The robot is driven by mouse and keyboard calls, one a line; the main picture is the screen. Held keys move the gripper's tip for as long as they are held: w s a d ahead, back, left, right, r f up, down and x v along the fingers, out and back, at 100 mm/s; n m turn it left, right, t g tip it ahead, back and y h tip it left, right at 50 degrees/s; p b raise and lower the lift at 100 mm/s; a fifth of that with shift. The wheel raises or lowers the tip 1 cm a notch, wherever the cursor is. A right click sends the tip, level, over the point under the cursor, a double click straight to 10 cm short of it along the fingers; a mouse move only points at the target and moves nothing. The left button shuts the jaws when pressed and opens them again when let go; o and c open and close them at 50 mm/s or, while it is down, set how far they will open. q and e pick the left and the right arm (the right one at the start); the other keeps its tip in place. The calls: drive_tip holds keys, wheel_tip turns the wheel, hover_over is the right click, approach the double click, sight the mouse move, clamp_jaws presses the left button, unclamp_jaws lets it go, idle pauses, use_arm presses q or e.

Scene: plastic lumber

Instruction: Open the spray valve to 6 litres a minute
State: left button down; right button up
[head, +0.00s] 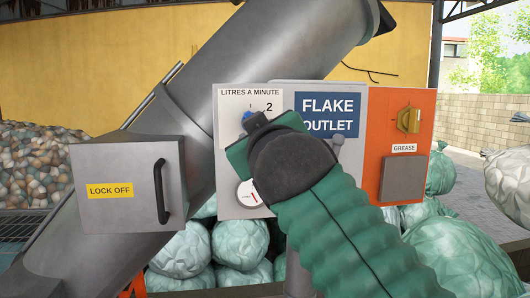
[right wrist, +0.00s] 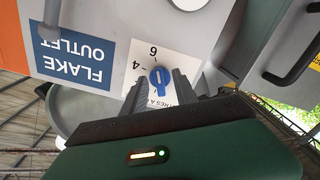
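The spray valve is a small blue knob (right wrist: 161,80) on a white dial plate (right wrist: 185,45) headed "LITRES A MINUTE". In the head view only the top of the knob (head: 247,116) shows, with the 2 to its upper right. In the right wrist view, upside down, the 4 and 6 are readable. The knob's exact setting cannot be told. My right gripper (right wrist: 160,88) is at the knob, one finger on each side, with the fingers apart. Firm contact is not visible. In the head view my green right wrist hides most of the dial. My left gripper is not in view.
A blue "FLAKE OUTLET" sign (head: 327,115) and a grey lever (head: 337,146) are right of the dial. A round gauge (head: 249,193) sits below. An orange panel (head: 424,105) carries a yellow knob (head: 409,120). A "LOCK OFF" box (head: 118,165) with a black handle stands left.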

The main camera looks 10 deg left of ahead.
drive_tip(key=b+v, duration=0.5)
drive_tip(key=v, duration=0.9)
drive_tip(key=shift+f, duration=0.15)
drive_tip(key=shift+d, duration=0.1)
